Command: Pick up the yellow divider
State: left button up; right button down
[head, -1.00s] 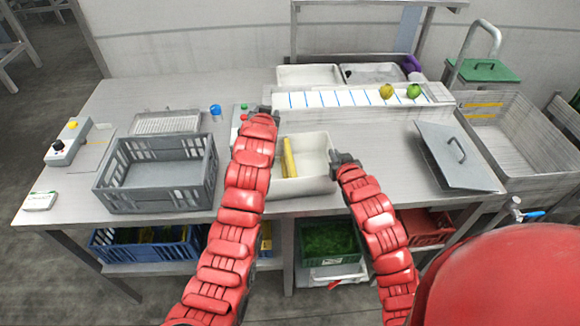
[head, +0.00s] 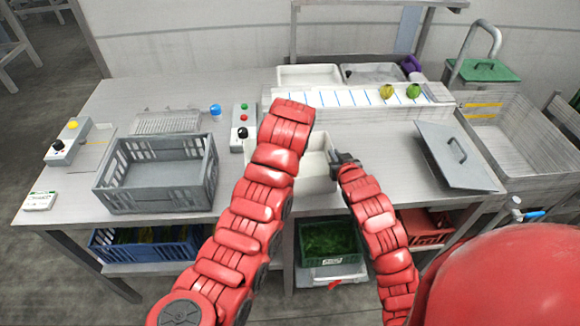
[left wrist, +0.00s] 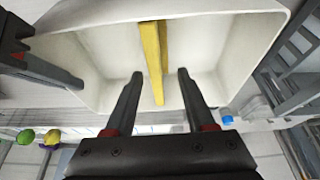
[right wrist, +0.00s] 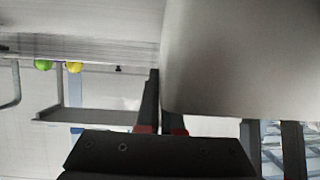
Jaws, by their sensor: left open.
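The yellow divider (left wrist: 152,45) stands inside the white bin (left wrist: 215,45) in the left wrist view. My left gripper (left wrist: 160,74) is open over the bin, with one finger on each side of the divider and apart from it. In the head view my left arm hides the divider, the left gripper and part of the white bin (head: 318,172). My right gripper (head: 342,160) is at the bin's right wall. In the right wrist view the bin wall (right wrist: 240,60) hides part of one finger, and the right gripper (right wrist: 162,95) looks closed on that wall.
A grey crate (head: 160,195) stands to the left on the table. A control box (head: 237,140) with buttons sits left of the bin. A marked white strip (head: 330,97) with fruit lies behind it. A grey lid (head: 450,175) lies to the right.

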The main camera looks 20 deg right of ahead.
pick_arm(q)
jog(key=shift+d+x, duration=0.2)
jog(key=shift+x, duration=1.2)
jog(key=shift+d+x, duration=0.15)
jog(key=shift+x, duration=1.25)
jog(key=shift+f, duration=0.5)
grip_shut()
